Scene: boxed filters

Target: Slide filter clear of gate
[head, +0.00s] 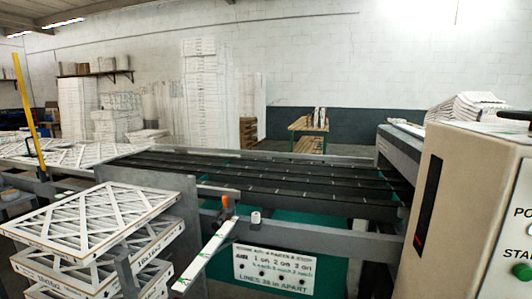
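White-framed filters with diagonal lattice faces lie in a stack (95,222) at the lower left, slightly fanned, and the frame edges carry printed size labels. More white lattice filters (75,154) lie flat on the conveyor's left end. I cannot tell which filter is the task's one. Neither of my grippers is in view.
The dark-belted conveyor (270,172) is bare across its middle. A white bar (205,256) with an orange-topped part (226,204) juts toward me. A beige control cabinet (465,200) blocks the right. A lettered sign (273,268) hangs below the rail. A yellow post (28,110) stands left.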

